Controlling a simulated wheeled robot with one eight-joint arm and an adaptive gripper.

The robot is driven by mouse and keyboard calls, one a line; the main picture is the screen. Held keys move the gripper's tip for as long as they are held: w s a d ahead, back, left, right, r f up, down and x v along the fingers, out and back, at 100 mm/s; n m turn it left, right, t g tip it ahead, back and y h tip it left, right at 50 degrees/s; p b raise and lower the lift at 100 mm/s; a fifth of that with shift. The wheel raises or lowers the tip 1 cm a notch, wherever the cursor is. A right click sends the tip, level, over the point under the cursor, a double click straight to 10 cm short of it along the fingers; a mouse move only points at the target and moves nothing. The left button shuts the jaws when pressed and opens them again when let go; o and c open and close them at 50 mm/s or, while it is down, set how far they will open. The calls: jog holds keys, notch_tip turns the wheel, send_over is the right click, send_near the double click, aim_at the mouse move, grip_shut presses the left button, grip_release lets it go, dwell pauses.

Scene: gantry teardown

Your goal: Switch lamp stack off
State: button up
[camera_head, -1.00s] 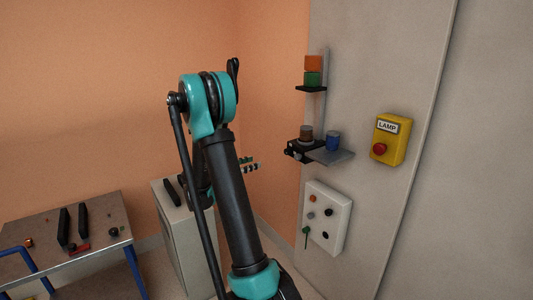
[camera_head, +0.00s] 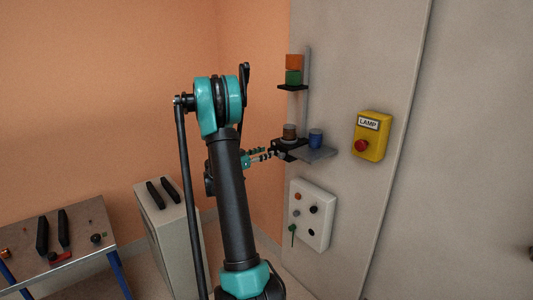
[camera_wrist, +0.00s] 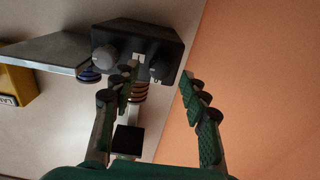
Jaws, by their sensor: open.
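The lamp stack shows in the head view as an orange module (camera_head: 295,62) above a green one (camera_head: 293,77) on a black plate. Lower down, a brown ringed module (camera_head: 290,131) and a blue one (camera_head: 316,138) stand at a grey shelf (camera_head: 318,154) beside a black box (camera_head: 285,147). In the wrist view the black box (camera_wrist: 145,42) carries a grey knob (camera_wrist: 105,56) and a small pale switch-like part (camera_wrist: 157,70). My gripper (camera_head: 269,155) is open just left of the box. Its fingers (camera_wrist: 160,90) are apart and empty, the left one overlapping the box in view.
A yellow box marked LAMP (camera_head: 371,136) with a red button (camera_head: 361,146) is on the wall panel. A white control panel (camera_head: 311,214) with several knobs hangs below the shelf. A grey cabinet (camera_head: 170,230) and a table (camera_head: 75,225) stand at left.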

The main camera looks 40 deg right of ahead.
jog(key=shift+d, duration=0.8)
jog(key=shift+c, duration=0.3)
grip_shut()
jog(key=shift+n, duration=0.4)
jog(key=shift+w+f+n, duration=0.1)
jog(key=shift+n, duration=4.2)
jog(key=shift+w+f+n, duration=0.1)
jog(key=shift+n, duration=4.2)
